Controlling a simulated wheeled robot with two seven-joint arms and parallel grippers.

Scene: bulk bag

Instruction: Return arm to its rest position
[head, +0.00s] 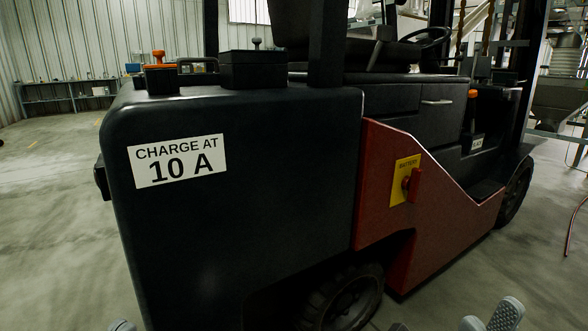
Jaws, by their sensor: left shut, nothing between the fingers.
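My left gripper (122,326) shows only as a small grey tip at the bottom edge, left of centre. It is shut with nothing seen in it, and most of it is out of frame. My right gripper (490,318) shows at the bottom right as two grey fingertips with a gap between them. It looks open and empty, in front of the forklift's side; the rest of it is cut off. The forklift (270,185) fills the middle, with a dark rear body and a red side panel (384,180). Neither gripper visibly touches it.
A "CHARGE AT 10 A" label (178,160) is on the rear body. A yellow battery plate (404,180) with a red switch is on the red panel. A black box (252,70) and an orange-topped item (160,75) sit on top. Concrete floor (50,230) is clear at left.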

